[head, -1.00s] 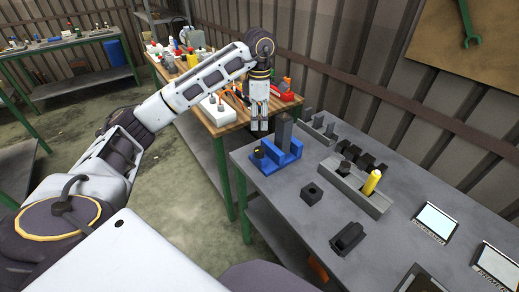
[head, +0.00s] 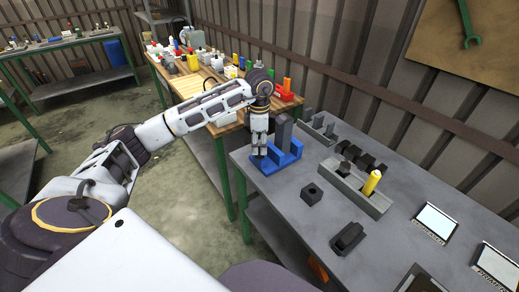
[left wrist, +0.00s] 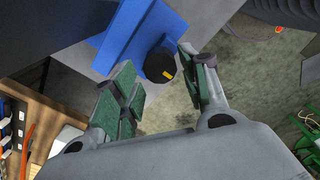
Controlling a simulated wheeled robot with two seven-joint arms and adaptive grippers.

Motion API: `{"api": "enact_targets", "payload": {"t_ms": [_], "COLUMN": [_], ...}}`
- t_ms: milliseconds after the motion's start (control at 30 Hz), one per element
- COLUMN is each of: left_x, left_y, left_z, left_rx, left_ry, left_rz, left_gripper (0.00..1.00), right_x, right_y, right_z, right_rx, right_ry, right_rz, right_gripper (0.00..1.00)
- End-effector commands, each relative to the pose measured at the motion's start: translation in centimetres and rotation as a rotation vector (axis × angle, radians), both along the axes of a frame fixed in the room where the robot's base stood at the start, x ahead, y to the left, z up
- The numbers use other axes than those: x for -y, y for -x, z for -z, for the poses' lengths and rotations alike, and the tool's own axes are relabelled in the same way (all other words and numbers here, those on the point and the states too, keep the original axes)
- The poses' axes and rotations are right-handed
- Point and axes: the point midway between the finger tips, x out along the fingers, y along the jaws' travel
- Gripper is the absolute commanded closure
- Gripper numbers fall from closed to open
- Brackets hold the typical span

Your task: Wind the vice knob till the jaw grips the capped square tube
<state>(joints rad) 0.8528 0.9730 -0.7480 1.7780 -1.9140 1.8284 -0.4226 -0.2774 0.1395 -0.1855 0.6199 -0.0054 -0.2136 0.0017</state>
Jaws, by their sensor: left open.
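The blue vice (head: 286,158) stands at the left end of the grey table. A dark grey square tube (head: 283,131) stands upright in it; whether the jaw touches the tube I cannot tell. My left gripper (head: 259,152) points down at the vice's left end and hides the knob in the head view. In the left wrist view the black knob (left wrist: 160,66) with a yellow mark lies between the open green-padded fingers of my left gripper (left wrist: 160,84), near their tips. The blue vice (left wrist: 130,35) shows behind it. My right gripper is not in view.
A grey tray (head: 357,187) with a yellow bottle (head: 372,182) and dark parts lies to the right. A dark square block (head: 311,194) and another dark part (head: 347,237) lie in front. A wooden bench (head: 215,82) with several items stands behind.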

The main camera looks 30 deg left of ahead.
Motion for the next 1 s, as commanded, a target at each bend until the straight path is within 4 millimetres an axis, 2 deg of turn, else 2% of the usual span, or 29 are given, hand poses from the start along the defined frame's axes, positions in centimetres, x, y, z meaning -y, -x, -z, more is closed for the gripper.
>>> {"api": "enact_targets", "payload": {"t_ms": [100,300,667,900,1000], "left_x": [0.0,0.0,0.0,0.0,0.0], "left_y": [0.0,0.0,0.0,0.0,0.0], "left_z": [1.4,2.6,2.8,2.8,2.8], "left_rx": [-0.003,-0.001,0.001,0.000,0.000], "left_ry": [0.002,0.001,0.001,0.001,0.001], "left_rz": [0.000,0.000,0.000,0.001,0.001], "left_gripper": [0.55,0.55,0.55,0.86,0.88], "right_x": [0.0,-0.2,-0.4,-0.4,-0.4], "right_y": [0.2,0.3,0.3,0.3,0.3], "right_z": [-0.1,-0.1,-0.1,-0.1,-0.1], "right_rx": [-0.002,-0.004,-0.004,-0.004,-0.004], "right_ry": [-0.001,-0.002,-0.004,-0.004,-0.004], "right_rz": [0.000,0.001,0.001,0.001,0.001], "right_gripper": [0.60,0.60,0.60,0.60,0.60]}}
